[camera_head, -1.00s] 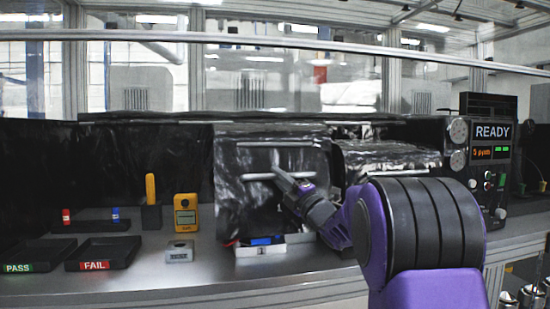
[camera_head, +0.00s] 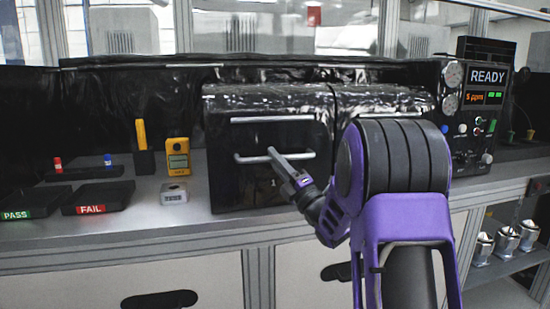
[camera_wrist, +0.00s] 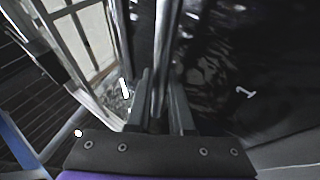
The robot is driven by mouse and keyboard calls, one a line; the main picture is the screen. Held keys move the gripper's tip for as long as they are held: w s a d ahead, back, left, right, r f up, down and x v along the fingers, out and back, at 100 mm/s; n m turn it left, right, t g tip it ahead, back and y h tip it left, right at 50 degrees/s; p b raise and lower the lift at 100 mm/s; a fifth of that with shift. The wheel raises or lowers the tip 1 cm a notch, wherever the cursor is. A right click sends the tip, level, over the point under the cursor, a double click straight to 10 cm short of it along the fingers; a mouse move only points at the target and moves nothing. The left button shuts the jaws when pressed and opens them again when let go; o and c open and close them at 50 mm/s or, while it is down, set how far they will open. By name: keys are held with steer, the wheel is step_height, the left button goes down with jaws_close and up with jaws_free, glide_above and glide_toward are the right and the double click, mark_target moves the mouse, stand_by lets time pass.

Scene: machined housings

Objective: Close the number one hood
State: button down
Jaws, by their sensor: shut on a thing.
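The number one hood (camera_head: 235,180) is a glossy black box on the bench, marked "1" on its front. Its front panel hangs down to the bench, and what is inside is hidden. A light metal handle (camera_head: 245,157) crosses the front. My gripper (camera_head: 275,158) reaches in from the right and is shut on this handle. In the wrist view, the fingers (camera_wrist: 158,95) close around the handle bar (camera_wrist: 166,45), and the "1" shows on the dark panel (camera_wrist: 235,70) to the right.
A second black hood (camera_head: 385,98) stands to the right, partly behind my arm. A control panel (camera_head: 487,100) reads READY. PASS (camera_head: 25,200) and FAIL (camera_head: 100,197) trays, a yellow meter (camera_head: 177,157) and a small white device (camera_head: 173,193) sit to the left.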

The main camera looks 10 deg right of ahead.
steer(key=shift+f, duration=0.3)
steer(key=c, duration=1)
jaws_free()
steer(key=shift+w, duration=0.1)
steer(key=shift+o, duration=1)
steer(key=v, duration=1.7)
steer(key=shift+s, duration=0.3)
steer(key=shift+r, duration=0.1)
